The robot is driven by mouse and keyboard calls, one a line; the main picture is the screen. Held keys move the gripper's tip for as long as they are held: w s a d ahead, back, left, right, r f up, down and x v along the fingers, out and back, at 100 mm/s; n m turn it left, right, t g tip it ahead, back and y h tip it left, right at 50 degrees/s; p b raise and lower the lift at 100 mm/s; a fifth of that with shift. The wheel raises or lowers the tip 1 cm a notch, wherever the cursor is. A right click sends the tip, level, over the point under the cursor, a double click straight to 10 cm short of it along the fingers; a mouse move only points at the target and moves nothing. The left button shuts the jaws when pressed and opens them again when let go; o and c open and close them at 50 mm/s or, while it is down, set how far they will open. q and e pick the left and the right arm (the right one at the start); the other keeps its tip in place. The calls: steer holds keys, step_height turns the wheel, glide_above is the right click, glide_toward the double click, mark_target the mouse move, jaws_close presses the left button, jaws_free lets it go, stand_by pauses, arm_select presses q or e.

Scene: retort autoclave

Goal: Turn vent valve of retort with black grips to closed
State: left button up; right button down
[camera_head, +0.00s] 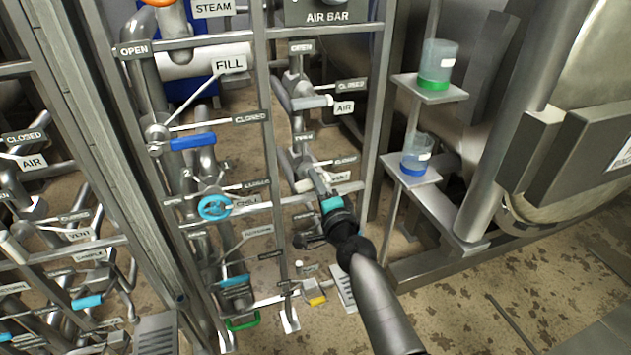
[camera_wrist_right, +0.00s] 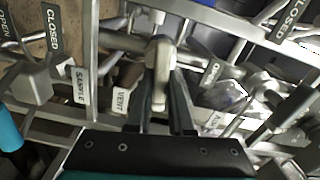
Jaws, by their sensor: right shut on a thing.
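My right gripper (camera_head: 317,182) reaches into the valve column under the AIR BAR panel, beside the VENT tag (camera_head: 340,177). In the right wrist view its two dark fingers (camera_wrist_right: 160,98) are shut on the pale vent valve handle (camera_wrist_right: 158,72), which lies between them. In the head view the gripper mostly hides this handle. An OPEN tag (camera_head: 303,137) is above the valve and a CLOSED tag (camera_head: 346,160) is to its upper right. My left gripper is not in view.
The AIR valve handle (camera_head: 312,102) is just above. Metal frame posts (camera_head: 377,100) stand close on the right. Left are the blue FILL handle (camera_head: 192,142) and a round cyan handwheel (camera_head: 214,207). Two small shelves hold a green-based cup (camera_head: 438,65) and a blue-based cup (camera_head: 416,153).

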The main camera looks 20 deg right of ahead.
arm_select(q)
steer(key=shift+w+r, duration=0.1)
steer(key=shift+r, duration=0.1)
arm_select(e)
steer(key=shift+m, duration=1)
steer(key=c, duration=0.8)
jaws_free()
steer(key=shift+s, duration=0.1)
steer(key=shift+s, duration=0.25)
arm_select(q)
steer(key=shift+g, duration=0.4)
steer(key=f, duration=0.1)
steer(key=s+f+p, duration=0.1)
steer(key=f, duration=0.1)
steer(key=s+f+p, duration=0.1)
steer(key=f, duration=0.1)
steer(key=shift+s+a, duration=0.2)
arm_select(e)
steer(key=s, duration=1.4)
steer(key=shift+s+d, duration=0.25)
steer(key=shift+s, duration=0.05)
